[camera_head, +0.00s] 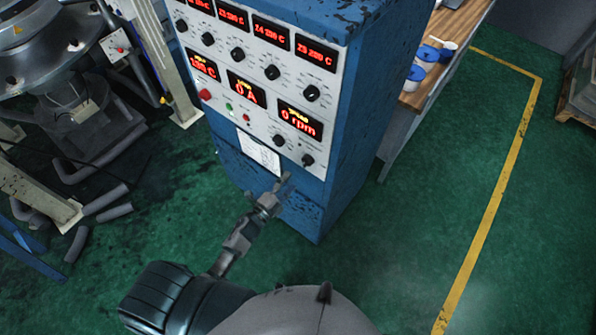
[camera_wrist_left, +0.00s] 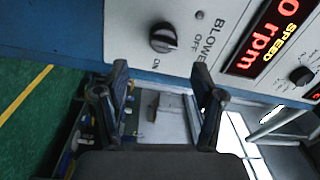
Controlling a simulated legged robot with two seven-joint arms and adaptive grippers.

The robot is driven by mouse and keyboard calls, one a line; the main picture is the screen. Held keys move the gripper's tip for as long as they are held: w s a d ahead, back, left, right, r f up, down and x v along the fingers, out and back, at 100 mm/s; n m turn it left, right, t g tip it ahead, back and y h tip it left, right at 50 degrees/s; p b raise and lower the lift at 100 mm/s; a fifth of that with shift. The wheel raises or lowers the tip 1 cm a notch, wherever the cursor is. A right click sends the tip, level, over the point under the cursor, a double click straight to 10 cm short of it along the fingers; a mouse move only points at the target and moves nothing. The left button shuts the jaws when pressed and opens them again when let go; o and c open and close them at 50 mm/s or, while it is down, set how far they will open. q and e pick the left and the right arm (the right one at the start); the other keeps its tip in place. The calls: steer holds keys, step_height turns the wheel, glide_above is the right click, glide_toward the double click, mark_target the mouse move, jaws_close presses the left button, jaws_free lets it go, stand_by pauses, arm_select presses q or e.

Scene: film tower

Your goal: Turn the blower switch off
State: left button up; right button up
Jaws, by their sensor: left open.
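The blower switch (camera_wrist_left: 163,38) is a black rotary knob on the white panel of the blue control cabinet (camera_head: 335,190). In the head view the switch (camera_head: 307,160) is at the panel's lower right corner. In the left wrist view the OFF and BLOWER labels are to its right and the ON label is just below it. I cannot tell for sure which label it points to. My left gripper (camera_head: 282,182) is open and empty, a little below and left of the switch in the head view. In the left wrist view its two fingers (camera_wrist_left: 163,92) are below the switch, apart from it. My right gripper is not visible.
Other knobs, a red button (camera_head: 205,94) and lit red displays (camera_head: 300,121) fill the panel. The rpm display (camera_wrist_left: 262,38) is near the switch.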

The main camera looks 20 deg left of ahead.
arm_select(q)
steer(key=v, duration=0.2)
steer(key=shift+s+a+f, duration=0.1)
steer(key=shift+s+a, duration=0.1)
steer(key=shift+s, duration=0.15)
steer(key=shift+f, duration=0.15)
